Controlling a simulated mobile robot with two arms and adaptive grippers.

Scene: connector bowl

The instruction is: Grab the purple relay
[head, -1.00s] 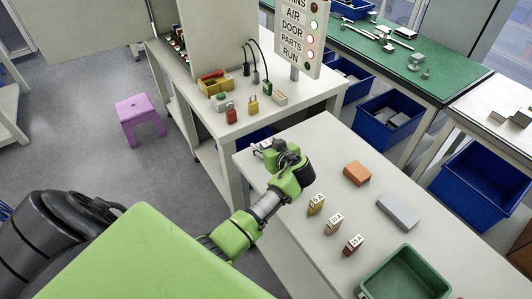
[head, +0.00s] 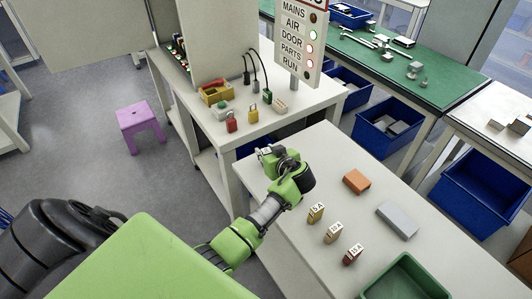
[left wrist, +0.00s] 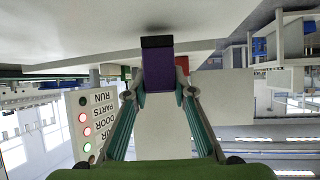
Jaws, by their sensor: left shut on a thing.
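The purple relay (left wrist: 158,68), a block with a black end, sits between the fingertips of my left gripper (left wrist: 160,92) in the left wrist view. The fingers are shut on its sides. In the head view my left gripper (head: 268,156) is over the far left corner of the white table (head: 325,155). The relay cannot be made out clearly there, as the gripper and wrist cover it. My right gripper is not in view.
On the table stand several labelled fuses, one yellow (head: 316,213), one tan (head: 333,232) and one dark red (head: 352,254). An orange block (head: 356,181), a grey block (head: 397,220) and a green bin (head: 405,262) are to the right. A bench with padlocks (head: 231,122) stands behind.

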